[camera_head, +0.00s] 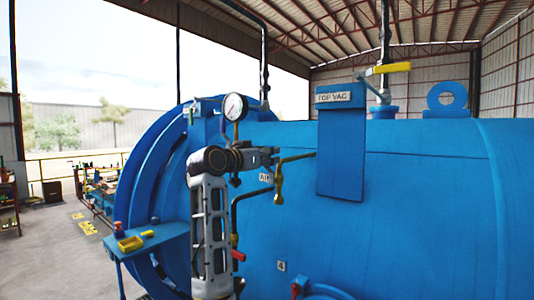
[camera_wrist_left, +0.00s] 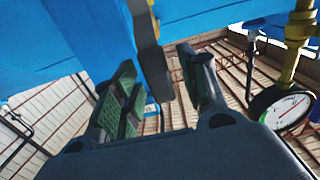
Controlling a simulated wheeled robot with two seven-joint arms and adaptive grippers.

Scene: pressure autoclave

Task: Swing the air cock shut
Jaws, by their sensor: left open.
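The air cock (camera_head: 279,181) is a brass valve on a bent pipe at the side of the blue autoclave, beside a partly covered white label (camera_head: 265,178). My left gripper (camera_head: 273,155) is just above and left of it in the head view. In the left wrist view the open left gripper (camera_wrist_left: 157,58) has a flat grey lever (camera_wrist_left: 152,62), seemingly the cock's handle, between its two fingers. I see a gap to the right finger; whether the lever touches the left one I cannot tell. In the head view the gripper hides the handle. My right gripper is not in view.
A pressure gauge (camera_head: 235,107) stands above the wrist and also shows in the left wrist view (camera_wrist_left: 281,108). A dark pipe with a red handle (camera_head: 239,255) runs below. A TOP VAC box (camera_head: 341,145) is to the right. Open floor lies at left.

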